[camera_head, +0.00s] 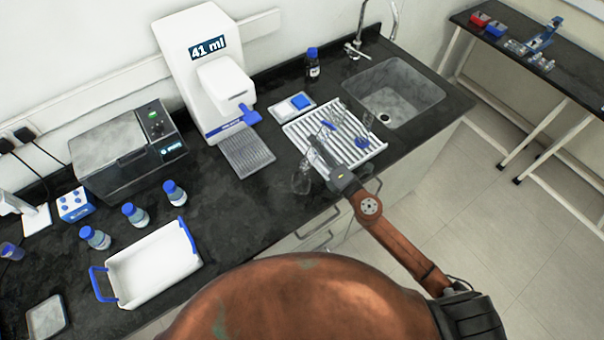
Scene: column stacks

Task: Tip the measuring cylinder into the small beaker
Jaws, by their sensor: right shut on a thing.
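My right gripper (315,153) is over the front left part of the white ribbed rack, shut on what looks like the clear measuring cylinder. A blue end (328,125) shows just beyond the fingers, and the cylinder seems tilted with its mouth towards the lower left. The small clear glass beaker (301,181) is on the dark counter just below and left of the fingers. Whether the mouth is over the beaker, and any liquid, cannot be made out. A second clear piece with a blue foot (362,143) is on the rack. My left gripper is out of view.
The rack (345,133) lies left of the sink (395,95). A white dispenser reading 41 ml (207,75) stands behind, with its grey drip tray (247,154). Several blue-capped bottles and a white tray (152,265) are at left. Counter between is clear.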

